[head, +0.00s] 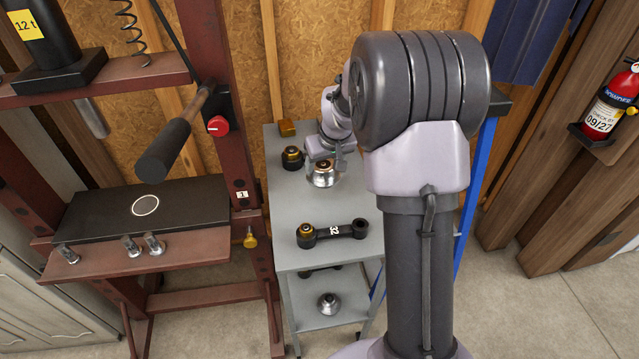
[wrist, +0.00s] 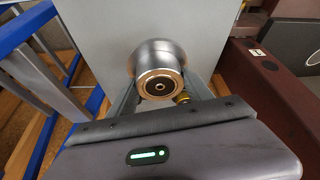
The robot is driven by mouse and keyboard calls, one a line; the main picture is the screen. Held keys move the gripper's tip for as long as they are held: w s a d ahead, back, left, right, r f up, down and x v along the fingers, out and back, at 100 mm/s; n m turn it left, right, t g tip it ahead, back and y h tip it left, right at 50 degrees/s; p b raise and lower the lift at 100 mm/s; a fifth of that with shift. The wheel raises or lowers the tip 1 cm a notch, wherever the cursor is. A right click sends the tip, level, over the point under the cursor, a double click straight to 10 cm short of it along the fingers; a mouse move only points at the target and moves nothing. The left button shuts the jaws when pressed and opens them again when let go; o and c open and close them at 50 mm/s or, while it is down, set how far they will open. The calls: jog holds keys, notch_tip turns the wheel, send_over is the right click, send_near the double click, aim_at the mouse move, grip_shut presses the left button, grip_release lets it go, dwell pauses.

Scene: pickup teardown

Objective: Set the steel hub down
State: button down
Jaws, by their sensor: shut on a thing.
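The steel hub (head: 323,178) is a round silver piece with a copper-coloured ring. In the head view it is beneath my gripper (head: 323,158), over the grey top of the cart (head: 355,195). In the wrist view the hub (wrist: 155,57) sits between the two fingers of my gripper (wrist: 158,82), which are shut on it from both sides. Its ringed end with a dark centre faces the wrist camera. I cannot tell whether its underside touches the cart top or hangs just above it.
A black bushing with a brass top (head: 292,158) stands close left of the hub, near a brass block (head: 287,128). A black link marked 32 (head: 345,231) lies nearer the front. A similar silver hub (head: 328,303) is on the lower shelf. A red press frame (head: 232,150) stands left.

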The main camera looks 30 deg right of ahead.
notch_tip(320, 180, down, 8)
jog(key=b, duration=0.2)
jog(key=shift+r+b, duration=0.25)
jog(key=shift+b, duration=0.1)
jog(key=shift+r, duration=0.2)
jog(key=c, duration=0.9)
grip_release()
jog(key=shift+f, duration=0.25)
jog(key=o, duration=0.5)
jog(key=shift+s, duration=0.1)
jog(key=shift+r, duration=0.15)
